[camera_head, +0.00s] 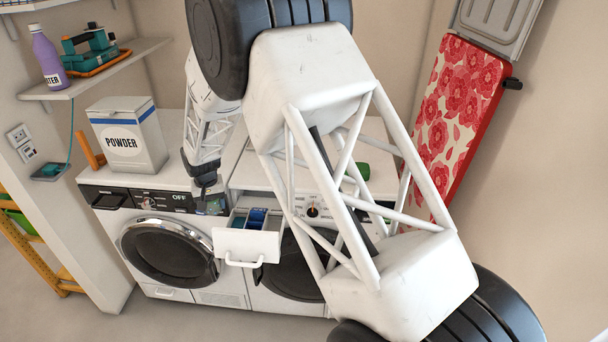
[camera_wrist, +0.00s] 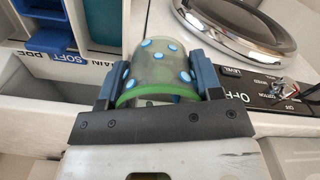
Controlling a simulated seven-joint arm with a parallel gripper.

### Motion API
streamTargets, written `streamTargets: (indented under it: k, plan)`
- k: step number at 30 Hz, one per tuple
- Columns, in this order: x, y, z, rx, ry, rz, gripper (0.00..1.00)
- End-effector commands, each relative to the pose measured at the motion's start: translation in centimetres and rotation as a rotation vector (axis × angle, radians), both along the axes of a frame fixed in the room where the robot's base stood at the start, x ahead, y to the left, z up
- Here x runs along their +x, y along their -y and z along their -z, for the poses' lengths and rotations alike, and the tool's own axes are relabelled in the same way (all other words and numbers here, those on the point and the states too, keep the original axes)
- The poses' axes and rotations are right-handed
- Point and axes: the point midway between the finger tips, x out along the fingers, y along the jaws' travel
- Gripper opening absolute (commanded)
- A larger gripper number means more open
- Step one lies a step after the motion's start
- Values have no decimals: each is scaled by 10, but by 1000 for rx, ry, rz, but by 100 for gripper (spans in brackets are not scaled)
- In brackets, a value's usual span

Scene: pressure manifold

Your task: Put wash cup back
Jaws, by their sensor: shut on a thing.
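The wash cup (camera_wrist: 150,72), translucent grey-green with blue dots and a green rim, sits between the fingers of my gripper (camera_wrist: 154,78) in the wrist view. My gripper is shut on it. In the head view my gripper (camera_head: 207,194) hangs over the front of the left washer, just left of the open detergent drawer; I cannot make out the cup there. The white drawer (camera_head: 232,240) is pulled out of the right washer. In the wrist view its compartments, labelled SOFT, PRE and MAIN, lie at upper left, with a blue insert (camera_wrist: 52,38).
The left washer (camera_head: 130,222) has a round dark door. A powder box (camera_head: 125,140) stands on its top. A green item (camera_head: 360,171) lies on the right washer, partly behind my arm.

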Motion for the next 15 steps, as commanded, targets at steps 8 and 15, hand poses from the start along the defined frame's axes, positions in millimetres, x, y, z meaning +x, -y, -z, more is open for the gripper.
streamTargets:
  k: [8, 15]
  plan:
    - [23, 77, -22, 1, 2, 90, 36]
    - [37, 148, -41, 2, 4, 173, 36]
